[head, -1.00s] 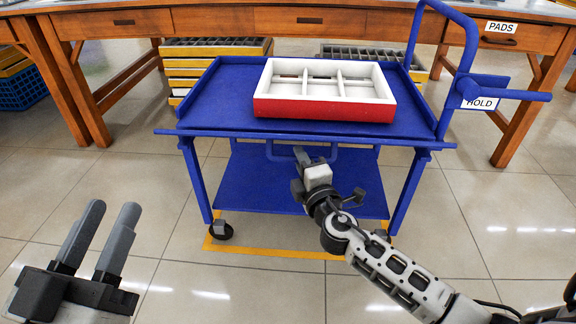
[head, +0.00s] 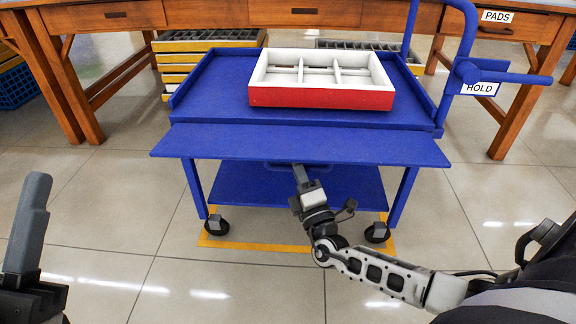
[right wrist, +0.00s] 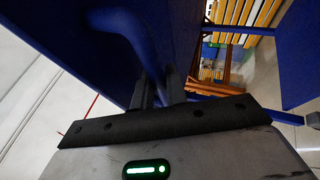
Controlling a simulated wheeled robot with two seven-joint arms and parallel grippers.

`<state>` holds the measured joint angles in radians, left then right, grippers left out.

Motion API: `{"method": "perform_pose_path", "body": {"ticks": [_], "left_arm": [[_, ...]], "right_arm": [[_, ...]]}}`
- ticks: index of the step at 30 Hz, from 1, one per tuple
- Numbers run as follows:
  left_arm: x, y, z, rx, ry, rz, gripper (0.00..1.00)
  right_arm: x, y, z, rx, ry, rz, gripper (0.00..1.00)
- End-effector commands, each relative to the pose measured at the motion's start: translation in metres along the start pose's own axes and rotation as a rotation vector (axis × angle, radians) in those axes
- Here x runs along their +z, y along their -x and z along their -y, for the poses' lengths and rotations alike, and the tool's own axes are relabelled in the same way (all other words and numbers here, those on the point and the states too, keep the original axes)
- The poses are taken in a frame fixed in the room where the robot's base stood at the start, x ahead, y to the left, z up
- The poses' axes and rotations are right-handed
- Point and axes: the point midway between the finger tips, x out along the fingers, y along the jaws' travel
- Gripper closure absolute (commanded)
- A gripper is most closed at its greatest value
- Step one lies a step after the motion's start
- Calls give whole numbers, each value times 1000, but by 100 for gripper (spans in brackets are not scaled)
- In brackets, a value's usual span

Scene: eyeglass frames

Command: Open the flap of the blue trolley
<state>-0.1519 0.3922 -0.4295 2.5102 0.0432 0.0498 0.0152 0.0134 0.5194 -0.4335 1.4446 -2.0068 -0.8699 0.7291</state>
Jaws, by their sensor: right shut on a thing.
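The blue trolley (head: 300,120) stands ahead of me. Its flap (head: 305,146) sticks out from the near edge of the top as a broad, nearly level panel, slightly below the top deck. My right gripper (head: 298,172) is under the flap, shut on the flap's blue handle (head: 270,165). In the right wrist view the curved handle (right wrist: 125,30) runs into the jaws (right wrist: 158,88), beside the flap's dark blue face (right wrist: 65,45). My left gripper (head: 28,225) is at the lower left, empty and away from the trolley; one finger shows, with clear space beside it.
A red and white divided tray (head: 320,98) sits on the trolley top. A lower shelf (head: 330,185) and wheels are beneath. A wooden table (head: 230,14) stands behind, with stacked yellow-edged boxes (head: 180,75) below. The tiled floor (head: 120,210) between me and the trolley is clear.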

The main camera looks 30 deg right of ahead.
Motion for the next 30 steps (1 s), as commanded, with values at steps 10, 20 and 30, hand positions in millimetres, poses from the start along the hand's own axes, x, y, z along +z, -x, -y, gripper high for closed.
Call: {"method": "perform_pose_path", "body": {"ticks": [10,20,30], "left_arm": [[-1,0,0,2,-6,-6,64],[-1,0,0,3,-6,-6,64],[-1,0,0,3,-6,-5,64]], "right_arm": [[11,-3,2,47,22,23,100],[11,-3,1,48,22,22,72],[8,0,2,46,20,16,68]]}}
